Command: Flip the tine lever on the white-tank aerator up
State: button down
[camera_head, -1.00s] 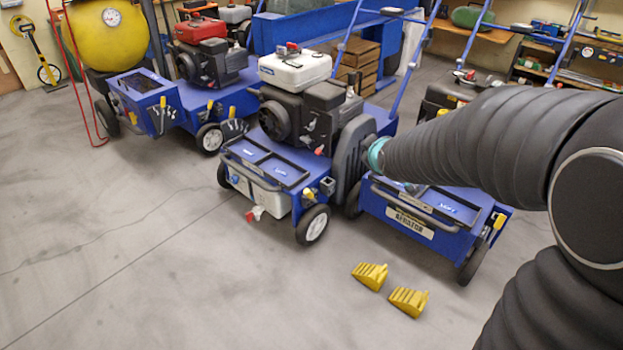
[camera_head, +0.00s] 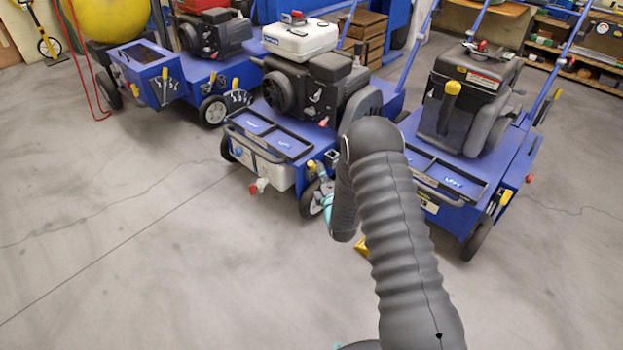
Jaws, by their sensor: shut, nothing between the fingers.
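The white-tank aerator (camera_head: 285,140) stands in the middle, a blue machine with a white tank (camera_head: 300,38) on its dark engine. My gripper (camera_head: 321,184) is small and partly hidden beyond my arm, in front of the right front wheel, close below the yellow tip. It looks shut and empty. I cannot tell whether it touches the machine.
A similar blue aerator (camera_head: 520,165) stands close on the right, partly behind my arm. Another (camera_head: 185,85) stands at the left, near a yellow tank (camera_head: 100,25) and a red hose or frame (camera_head: 78,70). A yellow chock (camera_head: 361,245) shows beside my arm. The front-left floor is clear.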

aim_at(315, 169)
jog(key=s+a+f+n+t+y, duration=0.1)
jog(key=s+f+n+t+y, duration=0.1)
jog(key=s+f+n, duration=0.2)
jog(key=s+f, duration=0.3)
jog(key=f, duration=0.4)
jog(key=shift+s+a+f, duration=0.25)
jog(key=shift+s+f, duration=0.1)
jog(key=shift+w, duration=0.1)
jog(key=d+r+x, duration=0.1)
jog(key=d+x, duration=0.1)
jog(key=x, duration=1)
jog(key=shift+w+r, duration=0.3)
jog(key=shift+w, duration=0.35)
